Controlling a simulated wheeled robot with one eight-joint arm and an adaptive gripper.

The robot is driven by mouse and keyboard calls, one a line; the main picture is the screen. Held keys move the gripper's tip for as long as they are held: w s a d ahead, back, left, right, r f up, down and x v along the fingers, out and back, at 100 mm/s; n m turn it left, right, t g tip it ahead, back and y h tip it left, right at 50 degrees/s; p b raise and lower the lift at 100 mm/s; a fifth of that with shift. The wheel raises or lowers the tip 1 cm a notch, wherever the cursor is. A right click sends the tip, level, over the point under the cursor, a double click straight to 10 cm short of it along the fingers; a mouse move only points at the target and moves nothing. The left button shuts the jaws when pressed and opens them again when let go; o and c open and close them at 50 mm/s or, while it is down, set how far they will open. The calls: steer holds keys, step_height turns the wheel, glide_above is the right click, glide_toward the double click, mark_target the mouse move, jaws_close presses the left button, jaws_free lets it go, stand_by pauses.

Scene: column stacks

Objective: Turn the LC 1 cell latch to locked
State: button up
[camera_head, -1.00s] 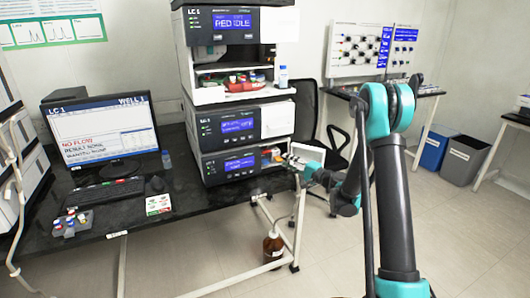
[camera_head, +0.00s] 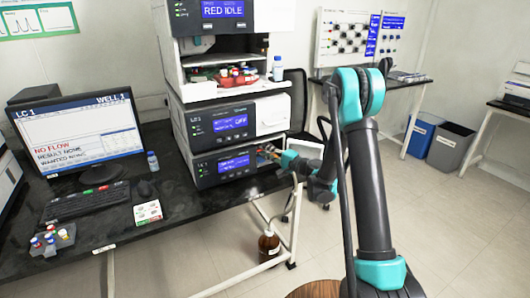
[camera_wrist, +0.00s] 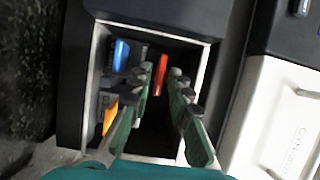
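The LC 1 stack's lowest module (camera_head: 207,172) has an open compartment on its right side. In the wrist view this compartment (camera_wrist: 98,62) is a dark recess with a pale frame. A red latch lever (camera_wrist: 161,75) stands inside it, between my gripper's fingertips as seen from the wrist. A blue mark (camera_wrist: 121,53) and an orange mark (camera_wrist: 110,116) lie on the recess's left side. My gripper (camera_wrist: 155,84) is open, its two green fingers reaching into the recess. Contact with the lever cannot be told. In the head view my gripper (camera_head: 274,152) is small at the module's right.
The frame walls stand close on both sides of my fingers. Above are the module reading OFF (camera_head: 228,122) and a tray of coloured caps (camera_head: 238,82). A monitor (camera_head: 77,132) shows NO FLOW. A brown bottle (camera_head: 269,244) stands below the bench.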

jaws_close()
steer(key=n+h, duration=0.2)
steer(key=n, duration=0.1)
steer(key=n+h, duration=0.1)
steer(key=n, duration=0.3)
steer(key=r+n+h, duration=0.1)
steer(key=n+h, duration=0.1)
steer(key=n, duration=0.1)
steer(key=shift+s+a+n+h, duration=0.25)
steer(key=shift+n+h, duration=0.05)
steer(key=shift+a+n+t+h, duration=0.1)
steer(key=shift+n+t+h, duration=0.5)
steer(key=shift+n+h, duration=0.5)
steer(key=shift+n, duration=0.4)
